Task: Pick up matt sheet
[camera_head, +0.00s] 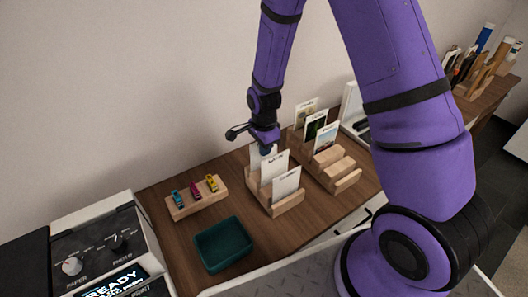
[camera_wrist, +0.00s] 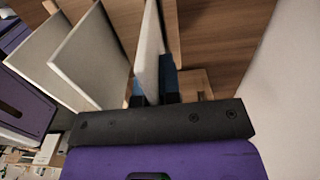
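Three white labelled sheets stand in a slotted wooden rack (camera_head: 290,203) on the table: a front sheet (camera_head: 287,184), a middle sheet (camera_head: 274,168) and a back sheet (camera_head: 257,160). Their labels are too small to read, so I cannot tell which is matt. My gripper (camera_head: 266,149) is down at the top of the back sheet. In the wrist view, my gripper's dark fingers (camera_wrist: 154,94) stand on both sides of one white sheet (camera_wrist: 149,45), close to it. Whether they press on it is not clear. Two other sheets (camera_wrist: 92,55) lean to the left.
A second wooden rack (camera_head: 340,175) with picture cards stands close on the right. A small wooden block (camera_head: 197,204) with three coloured clips and an empty dark green tray (camera_head: 222,244) are left and front. A printer-like machine (camera_head: 105,245) is far left. The wall is close behind.

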